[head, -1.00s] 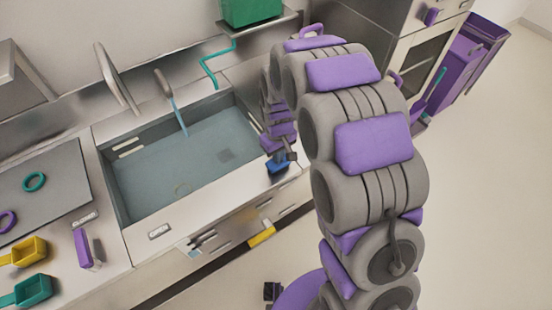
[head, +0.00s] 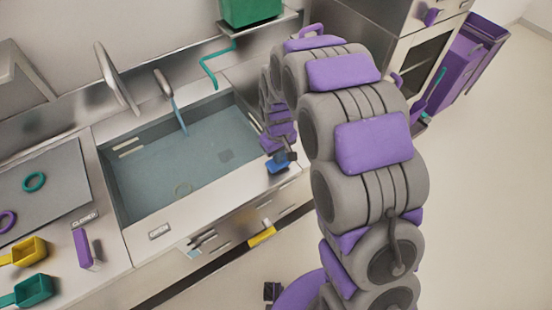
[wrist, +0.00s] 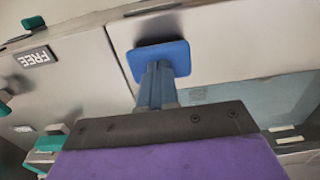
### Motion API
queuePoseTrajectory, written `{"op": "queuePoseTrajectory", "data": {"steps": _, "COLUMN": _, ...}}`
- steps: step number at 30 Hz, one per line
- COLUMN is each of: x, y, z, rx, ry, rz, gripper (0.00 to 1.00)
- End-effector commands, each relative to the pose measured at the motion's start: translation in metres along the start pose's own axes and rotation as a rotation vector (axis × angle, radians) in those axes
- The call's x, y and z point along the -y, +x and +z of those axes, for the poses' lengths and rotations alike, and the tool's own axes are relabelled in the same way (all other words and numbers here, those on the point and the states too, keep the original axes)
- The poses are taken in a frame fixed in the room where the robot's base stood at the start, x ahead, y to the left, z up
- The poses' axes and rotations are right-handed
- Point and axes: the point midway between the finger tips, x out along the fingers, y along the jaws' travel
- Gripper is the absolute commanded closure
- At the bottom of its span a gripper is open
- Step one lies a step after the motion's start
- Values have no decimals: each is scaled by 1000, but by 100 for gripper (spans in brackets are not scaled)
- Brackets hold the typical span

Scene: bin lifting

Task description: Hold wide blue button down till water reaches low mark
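The wide blue button (head: 277,166) is at the sink's front right corner in the head view. In the wrist view its flat blue plate (wrist: 158,59) shows, with a blue stem-like part between it and my gripper. My gripper (head: 285,156) is at the button; whether it presses on it I cannot tell. The wrist view shows only its dark edge and purple body (wrist: 165,125), and its fingertips are hidden. The sink (head: 135,232) holds blue-grey water (head: 165,165). Two pale marks (head: 130,146) are on its left back wall, the lower one close to the waterline.
A faucet (head: 163,82) pours a stream into the sink. A teal pipe (head: 207,70) stands behind it. Yellow (head: 28,250) and teal (head: 32,290) scoops and a purple handle (head: 82,248) are on the left counter. The floor at right is clear.

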Motion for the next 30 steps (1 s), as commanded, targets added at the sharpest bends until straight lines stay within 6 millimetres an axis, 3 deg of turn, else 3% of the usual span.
{"op": "queuePoseTrajectory", "data": {"steps": 17, "x": 0, "y": -3, "z": 0, "rx": 1, "ry": 0, "rz": 0, "gripper": 100}}
{"op": "queuePoseTrajectory", "data": {"steps": 30, "x": 0, "y": -49, "z": 0, "rx": -2, "ry": 0, "rz": 1, "gripper": 100}}
